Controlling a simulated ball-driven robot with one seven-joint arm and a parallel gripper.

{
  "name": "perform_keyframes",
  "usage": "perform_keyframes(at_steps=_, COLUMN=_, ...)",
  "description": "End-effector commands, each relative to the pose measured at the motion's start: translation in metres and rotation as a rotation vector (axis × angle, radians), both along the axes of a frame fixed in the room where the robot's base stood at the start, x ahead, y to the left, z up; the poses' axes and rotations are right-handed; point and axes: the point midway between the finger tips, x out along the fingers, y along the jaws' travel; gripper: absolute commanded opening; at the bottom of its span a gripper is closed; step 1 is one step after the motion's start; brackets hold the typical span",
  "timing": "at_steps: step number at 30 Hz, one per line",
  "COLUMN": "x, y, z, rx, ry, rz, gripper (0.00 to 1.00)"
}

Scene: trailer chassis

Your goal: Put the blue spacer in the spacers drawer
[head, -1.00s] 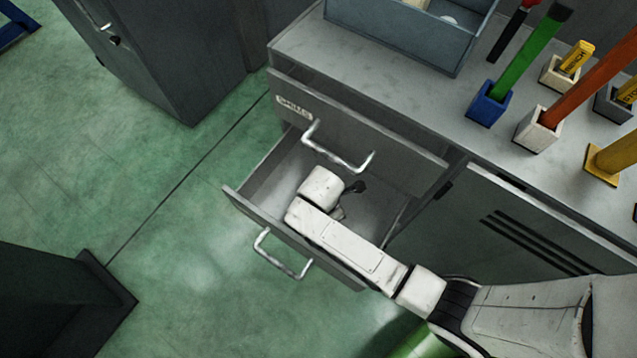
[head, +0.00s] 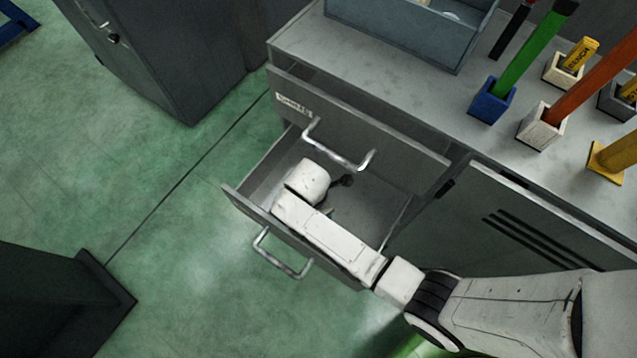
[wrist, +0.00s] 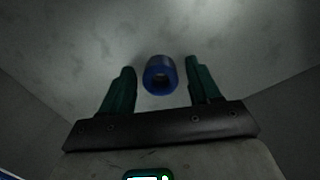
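The blue spacer (wrist: 160,75) is a short hollow cylinder, seen in the wrist view between the two green fingers, with a gap on each side. It appears to be on the grey floor of the open drawer. My gripper (wrist: 160,66) is open around it and not touching it. In the head view, the open lower drawer (head: 375,205) holds my wrist, which reaches down inside it. My gripper there is mostly hidden by my own arm, and the spacer cannot be seen in that view.
A grey bin (head: 400,35) and several coloured holders with upright tools, such as a blue holder (head: 490,102), stand on the bench top. A dark cabinet (head: 170,60) stands left. Green floor lies open in front.

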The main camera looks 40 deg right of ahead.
Motion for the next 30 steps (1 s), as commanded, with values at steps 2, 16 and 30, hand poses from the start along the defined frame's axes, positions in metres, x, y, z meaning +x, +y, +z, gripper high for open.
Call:
perform_keyframes(at_steps=2, x=0.000, y=0.000, z=0.000, rx=0.000, ry=0.000, rz=0.000, gripper=0.62)
perform_keyframes(at_steps=16, x=0.001, y=0.005, z=0.042, rx=0.002, ry=-0.003, rz=-0.001, gripper=0.62)
perform_keyframes(at_steps=30, x=0.001, y=0.009, z=0.075, rx=0.000, ry=0.001, rz=-0.001, gripper=0.62)
